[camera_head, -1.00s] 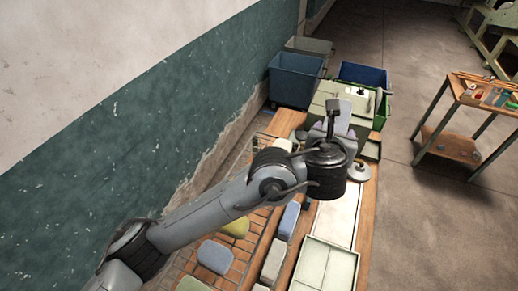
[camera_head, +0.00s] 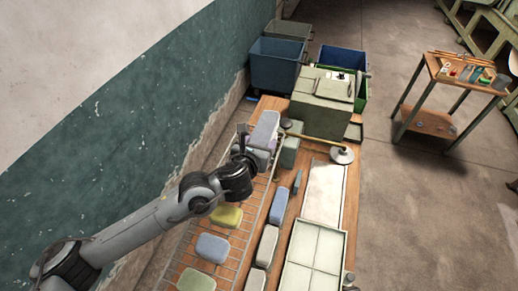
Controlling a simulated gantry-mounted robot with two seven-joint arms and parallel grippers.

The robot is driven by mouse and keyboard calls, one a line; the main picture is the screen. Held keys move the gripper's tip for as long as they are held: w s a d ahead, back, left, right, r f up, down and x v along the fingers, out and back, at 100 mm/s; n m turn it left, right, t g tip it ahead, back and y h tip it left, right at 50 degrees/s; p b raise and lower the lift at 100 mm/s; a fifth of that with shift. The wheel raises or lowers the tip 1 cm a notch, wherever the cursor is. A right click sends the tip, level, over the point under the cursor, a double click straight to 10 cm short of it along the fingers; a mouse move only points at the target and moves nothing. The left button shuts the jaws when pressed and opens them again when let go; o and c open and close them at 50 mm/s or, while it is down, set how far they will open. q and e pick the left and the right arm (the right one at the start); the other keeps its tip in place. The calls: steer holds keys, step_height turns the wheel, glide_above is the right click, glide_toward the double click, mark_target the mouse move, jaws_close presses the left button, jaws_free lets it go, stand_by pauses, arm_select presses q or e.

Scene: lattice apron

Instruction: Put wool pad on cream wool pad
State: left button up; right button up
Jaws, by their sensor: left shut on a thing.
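My left gripper (camera_head: 243,142) is over the far end of the wire lattice, shut on a pale grey wool pad (camera_head: 265,128). The held pad is tilted and sits above or against a lavender pad (camera_head: 256,158); I cannot tell whether they touch. The gripper and wrist partly cover that area. A cream wool pad (camera_head: 267,246) lies on the wooden strip right of the lattice, with another pale pad (camera_head: 256,279) nearer. My right gripper is not in view.
The lattice (camera_head: 248,232) carries a yellow pad (camera_head: 228,216), a blue pad (camera_head: 213,248) and a green pad (camera_head: 196,281). A blue pad (camera_head: 280,204) lies beside it. A divided tray (camera_head: 314,252) stands right; a green box (camera_head: 322,93) and bins (camera_head: 277,66) stand behind.

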arm_select(q)
steer(key=shift+a+f+p, duration=0.1)
steer(key=shift+f+p, duration=0.55)
steer(key=shift+f, duration=1.4)
steer(key=shift+f+b, duration=0.25)
steer(key=shift+b, duration=0.1)
steer(key=o, duration=1)
steer(key=shift+r, duration=0.1)
steer(key=shift+o, duration=0.2)
